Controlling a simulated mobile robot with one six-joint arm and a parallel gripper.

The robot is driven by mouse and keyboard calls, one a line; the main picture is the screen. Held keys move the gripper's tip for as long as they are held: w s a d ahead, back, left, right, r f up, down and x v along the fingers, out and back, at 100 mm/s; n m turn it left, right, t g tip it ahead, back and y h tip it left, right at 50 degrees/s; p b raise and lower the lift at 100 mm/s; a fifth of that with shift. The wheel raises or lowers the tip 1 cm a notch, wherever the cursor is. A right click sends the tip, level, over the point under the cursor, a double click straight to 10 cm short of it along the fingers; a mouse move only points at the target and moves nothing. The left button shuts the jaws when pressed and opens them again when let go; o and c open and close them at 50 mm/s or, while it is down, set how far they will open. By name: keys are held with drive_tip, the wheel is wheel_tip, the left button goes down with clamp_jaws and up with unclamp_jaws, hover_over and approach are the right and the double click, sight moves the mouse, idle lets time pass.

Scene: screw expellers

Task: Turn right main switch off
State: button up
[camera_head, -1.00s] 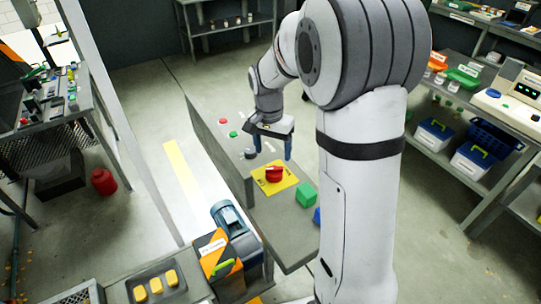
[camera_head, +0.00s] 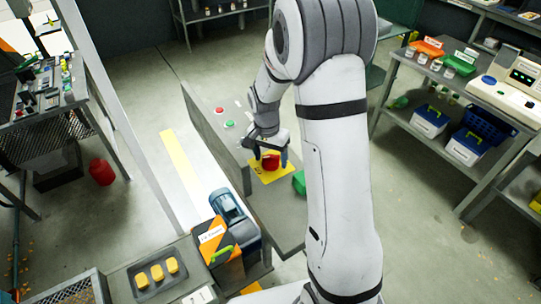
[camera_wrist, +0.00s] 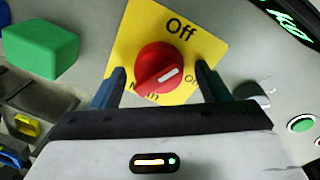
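The main switch is a red rotary knob (camera_wrist: 160,68) on a yellow plate (camera_wrist: 199,24) lettered "Off", "On" and "Main". The white mark on the knob points to the right and slightly up, between "Off" and "On". In the head view the red knob (camera_head: 270,162) sits on the grey panel, on its yellow plate (camera_head: 277,176). My gripper (camera_wrist: 158,80) is open, with one dark blue finger on each side of the knob. Gaps show between the fingers and the knob. In the head view my gripper (camera_head: 270,158) is over the plate and partly hides the knob.
A green block (camera_wrist: 42,48) stands left of the plate in the wrist view. A green button (camera_wrist: 301,124) and a grey knob (camera_wrist: 252,95) are to the right. A blue motor (camera_head: 226,204) stands beside the panel in the head view.

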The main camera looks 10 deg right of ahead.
sight(268, 156)
drive_tip(key=c, duration=0.9)
drive_tip(key=shift+f+n+b, duration=0.2)
drive_tip(key=shift+n+b, duration=0.85)
drive_tip(key=shift+n, duration=0.05)
drive_tip(key=shift+a+r+n+b, duration=0.15)
drive_tip(key=shift+n+b, duration=0.35)
drive_tip(key=shift+n, duration=1)
drive_tip(key=shift+r, duration=0.1)
drive_tip(key=o, duration=0.9)
drive_tip(key=r, duration=0.4)
drive_tip(key=r+b, duration=0.1)
drive_tip(key=r, duration=0.2)
drive_tip(key=shift+w+a+r, duration=0.1)
drive_tip(key=shift+a, duration=0.15)
drive_tip(key=shift+r, duration=0.25)
drive_tip(key=shift+r, duration=0.1)
